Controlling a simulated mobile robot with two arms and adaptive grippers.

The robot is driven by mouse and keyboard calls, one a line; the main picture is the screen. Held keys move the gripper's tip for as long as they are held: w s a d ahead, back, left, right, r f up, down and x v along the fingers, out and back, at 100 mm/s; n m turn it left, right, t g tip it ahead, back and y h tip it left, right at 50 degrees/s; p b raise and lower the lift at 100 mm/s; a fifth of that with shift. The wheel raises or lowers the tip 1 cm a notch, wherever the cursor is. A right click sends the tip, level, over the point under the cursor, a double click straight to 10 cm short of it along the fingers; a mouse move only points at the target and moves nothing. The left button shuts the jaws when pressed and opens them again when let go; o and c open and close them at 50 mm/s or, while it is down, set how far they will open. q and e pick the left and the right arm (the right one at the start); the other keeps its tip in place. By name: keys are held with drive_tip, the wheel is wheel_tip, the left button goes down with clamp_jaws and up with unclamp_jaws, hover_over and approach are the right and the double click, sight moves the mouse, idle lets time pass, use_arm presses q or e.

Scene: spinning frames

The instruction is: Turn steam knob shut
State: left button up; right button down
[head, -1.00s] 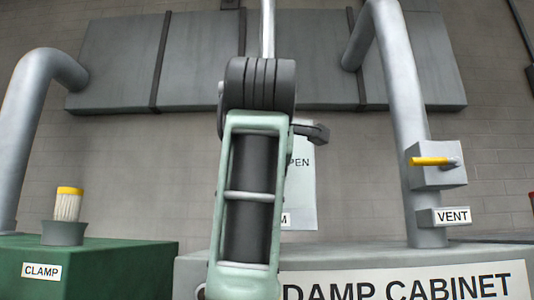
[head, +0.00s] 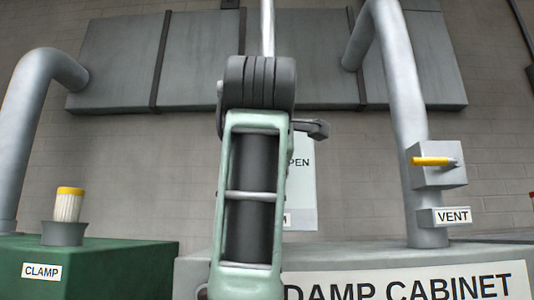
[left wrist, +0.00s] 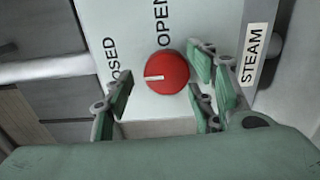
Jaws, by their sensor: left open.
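The red steam knob (left wrist: 167,73) is round and sits on a pale panel (left wrist: 136,20) in the left wrist view. Its white mark points left, towards the side with the partly hidden CLOSED lettering (left wrist: 112,58); OPEN (left wrist: 161,22) is above. My left gripper (left wrist: 162,74) is open, with one finger left of the knob and the others to its right. The right fingers are very near the knob's edge; I cannot tell whether they touch. In the head view my arm hides the knob, and only part of the panel (head: 303,195) shows. My right gripper is not in view.
A STEAM label (left wrist: 252,55) is at the panel's right. In the head view, the damp cabinet (head: 340,262) is below, a vent box with a yellow handle (head: 432,162) is at right, and a green clamp box (head: 110,268) is at left.

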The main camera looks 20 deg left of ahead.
use_arm(q)
drive_tip(key=v, duration=0.7)
drive_tip(key=shift+s, duration=0.25)
drive_tip(key=shift+d, duration=0.1)
drive_tip(key=shift+r, duration=0.1)
